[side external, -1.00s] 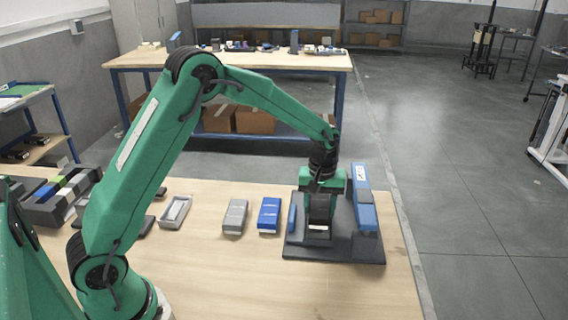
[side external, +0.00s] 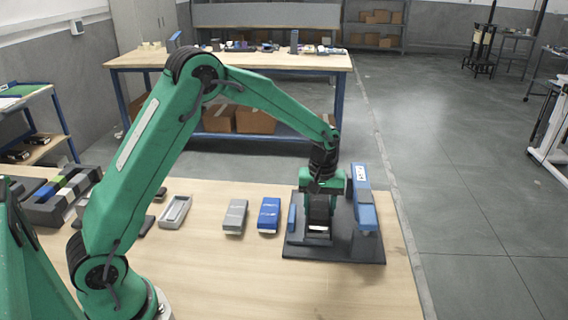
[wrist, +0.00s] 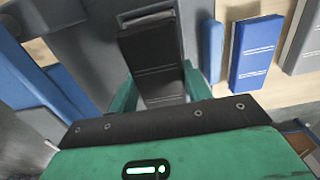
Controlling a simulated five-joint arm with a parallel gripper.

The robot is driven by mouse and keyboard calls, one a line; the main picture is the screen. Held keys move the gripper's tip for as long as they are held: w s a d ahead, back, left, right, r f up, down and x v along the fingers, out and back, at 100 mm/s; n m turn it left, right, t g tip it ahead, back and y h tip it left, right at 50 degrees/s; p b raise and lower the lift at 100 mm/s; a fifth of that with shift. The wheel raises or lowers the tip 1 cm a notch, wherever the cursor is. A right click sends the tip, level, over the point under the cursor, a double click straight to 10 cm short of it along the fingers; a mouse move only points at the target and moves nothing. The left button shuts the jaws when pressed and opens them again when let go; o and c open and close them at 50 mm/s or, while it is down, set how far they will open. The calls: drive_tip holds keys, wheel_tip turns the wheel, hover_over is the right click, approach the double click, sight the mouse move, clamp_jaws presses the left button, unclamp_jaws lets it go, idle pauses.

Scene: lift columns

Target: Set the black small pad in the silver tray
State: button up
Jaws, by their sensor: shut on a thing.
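My gripper (side external: 319,196) is over the dark fixture plate at the right of the table, pointing down. It is shut on the black small pad (wrist: 152,55), a dark block between the green jaws in the wrist view. In the side view the pad stands among the fixture's parts, partly covered by the gripper. I cannot tell whether it still touches the plate. The silver tray (side external: 163,221), a shallow grey open box, lies on the table well to the left and looks empty.
The fixture plate (side external: 363,254) carries a tall blue-and-grey block (side external: 365,217) right of my gripper. A blue box (side external: 269,214) and a grey box (side external: 235,216) lie between fixture and tray. A dark rack (side external: 45,212) stands far left. The table's front is clear.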

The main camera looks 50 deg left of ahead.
drive_tip(key=shift+f, duration=0.5)
idle(1.2)
drive_tip(key=o, duration=1.6)
drive_tip(key=shift+c, duration=0.2)
drive_tip(key=shift+r, duration=0.15)
drive_tip(key=shift+r, duration=3.65)
